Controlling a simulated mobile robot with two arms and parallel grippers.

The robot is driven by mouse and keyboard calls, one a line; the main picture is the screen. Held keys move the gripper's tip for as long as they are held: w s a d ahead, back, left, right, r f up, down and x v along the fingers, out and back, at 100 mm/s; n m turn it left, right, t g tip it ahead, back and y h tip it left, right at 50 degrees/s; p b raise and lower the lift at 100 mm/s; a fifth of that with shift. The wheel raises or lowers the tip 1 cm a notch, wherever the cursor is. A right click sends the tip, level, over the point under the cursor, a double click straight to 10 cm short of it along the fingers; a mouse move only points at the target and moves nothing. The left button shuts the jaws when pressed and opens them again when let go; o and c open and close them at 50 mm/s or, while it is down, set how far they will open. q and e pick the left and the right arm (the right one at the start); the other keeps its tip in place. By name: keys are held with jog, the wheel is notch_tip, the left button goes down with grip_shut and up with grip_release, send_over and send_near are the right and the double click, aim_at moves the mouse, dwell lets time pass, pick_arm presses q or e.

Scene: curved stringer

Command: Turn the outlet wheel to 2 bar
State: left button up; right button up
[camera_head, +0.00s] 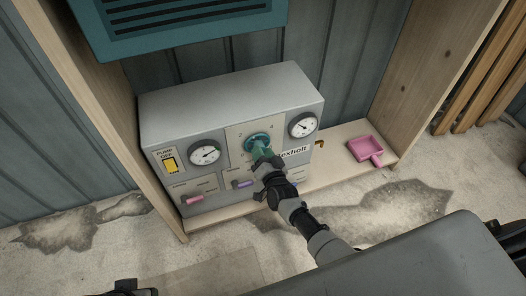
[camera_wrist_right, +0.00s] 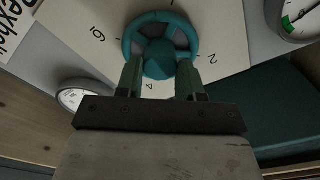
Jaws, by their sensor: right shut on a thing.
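The teal outlet wheel (camera_head: 256,137) sits on a pale plate on the front of a grey panel box (camera_head: 220,105). The wrist view shows its round rim and hub (camera_wrist_right: 158,60), with the numbers 2, 4 and 6 printed around it. My right gripper (camera_head: 262,153) is at the wheel, its green fingers (camera_wrist_right: 160,80) on either side of the hub at the rim, shut on the wheel. A white gauge (camera_head: 205,153) is left of the wheel and another gauge (camera_head: 303,125) is right of it. Their readings are too small to tell.
A yellow switch (camera_head: 170,161) under a "PUMP OFF" label is at the panel's left. A pink handle (camera_head: 192,199) and a purple handle (camera_head: 243,184) are below. A pink scoop (camera_head: 366,149) lies on the wooden shelf (camera_head: 340,135). A teal vented box (camera_head: 180,20) hangs above.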

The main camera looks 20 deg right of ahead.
pick_arm(q)
jog(key=shift+p+x, duration=0.45)
jog(key=shift+x, duration=1.6)
pick_arm(e)
jog(key=shift+s+a+f+n, duration=0.1)
jog(key=shift+n, duration=2.4)
pick_arm(q)
jog(key=shift+s+f, duration=0.1)
jog(key=shift+s, duration=0.1)
pick_arm(e)
jog(key=o, duration=0.9)
pick_arm(q)
notch_tip(320, 180, down, 9)
jog(key=p, duration=0.2)
jog(key=shift+s+g+p, duration=0.35)
jog(key=shift+g+p, duration=0.05)
pick_arm(e)
jog(key=s, duration=1)
jog(key=shift+s+d, duration=0.2)
jog(key=shift+s, duration=0.15)
pick_arm(q)
jog(key=shift+f, duration=0.15)
